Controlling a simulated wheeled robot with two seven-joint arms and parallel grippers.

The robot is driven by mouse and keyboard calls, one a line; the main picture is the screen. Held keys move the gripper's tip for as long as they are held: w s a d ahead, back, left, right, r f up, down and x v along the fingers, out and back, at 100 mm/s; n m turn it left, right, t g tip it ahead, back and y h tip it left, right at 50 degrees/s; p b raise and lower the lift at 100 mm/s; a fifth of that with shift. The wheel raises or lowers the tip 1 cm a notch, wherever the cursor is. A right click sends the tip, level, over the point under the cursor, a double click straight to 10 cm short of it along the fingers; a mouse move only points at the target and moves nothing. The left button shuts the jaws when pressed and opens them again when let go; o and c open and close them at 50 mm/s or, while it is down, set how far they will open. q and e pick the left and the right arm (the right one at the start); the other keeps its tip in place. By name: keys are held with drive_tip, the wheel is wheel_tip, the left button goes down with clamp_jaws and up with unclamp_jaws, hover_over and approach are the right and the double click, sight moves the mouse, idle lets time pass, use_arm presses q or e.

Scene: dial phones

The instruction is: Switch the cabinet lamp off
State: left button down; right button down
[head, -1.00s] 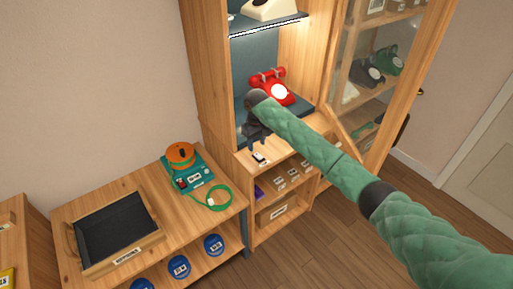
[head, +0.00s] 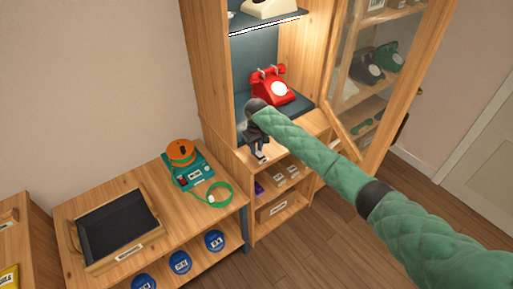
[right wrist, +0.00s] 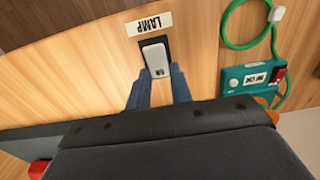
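The cabinet lamp is a bright strip (head: 268,24) under the upper shelf in the head view, and it is lit. In the right wrist view the white rocker switch (right wrist: 154,54) sits in a dark frame on the wooden ledge, beside a LAMP label (right wrist: 149,24). My right gripper (head: 260,158) is over the ledge at the switch and hides it in the head view. Its two blue fingers (right wrist: 161,72) are apart, with bare wood between them, and their tips are close to the switch; contact cannot be told. My left gripper is not in view.
A red phone (head: 270,86) stands on the cabinet shelf just behind my right arm. The glass door (head: 362,70) stands open at the right. A teal device (head: 188,172) with a green cord and a dark tray (head: 117,228) are on the low bench.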

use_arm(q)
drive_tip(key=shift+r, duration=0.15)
use_arm(e)
drive_tip(key=shift+r, duration=0.1)
drive_tip(key=shift+s+d+t+y+p, duration=0.1)
drive_tip(key=shift+s+t+y+p, duration=0.15)
drive_tip(key=shift+t+y+p, duration=0.3)
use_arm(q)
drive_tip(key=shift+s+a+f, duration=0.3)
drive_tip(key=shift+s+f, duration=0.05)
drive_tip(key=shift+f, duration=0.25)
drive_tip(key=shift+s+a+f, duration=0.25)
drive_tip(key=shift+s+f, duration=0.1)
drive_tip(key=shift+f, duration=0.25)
use_arm(e)
drive_tip(key=shift+s+d+r+t+y, duration=0.1)
drive_tip(key=shift+t+y, duration=0.35)
drive_tip(key=shift+t, duration=0.3)
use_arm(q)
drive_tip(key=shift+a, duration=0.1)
use_arm(e)
drive_tip(key=c, duration=1.2)
unclamp_jaws()
drive_tip(key=shift+c, duration=0.2)
